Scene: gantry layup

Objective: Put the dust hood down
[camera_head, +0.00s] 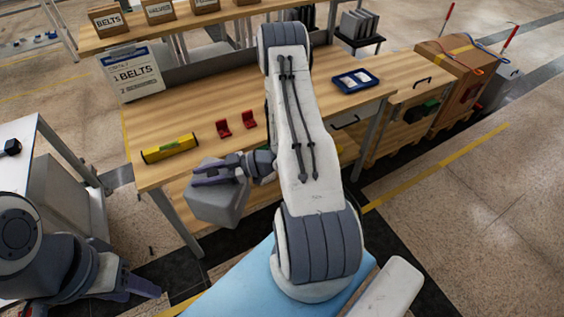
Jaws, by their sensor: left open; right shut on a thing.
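The dust hood looks like a grey box-like cover (218,205). It hangs in the air just off the front edge of the wooden workbench (205,105). My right gripper (218,172) is shut on its top. The hood's underside is hidden. My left gripper (140,286) is low at the bottom left, away from the hood, open and empty. Its fingers are partly dark against the floor.
Labelled boxes (108,21) stand on the shelf behind. A white-topped table (18,150) is at left. The bench front has bare room.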

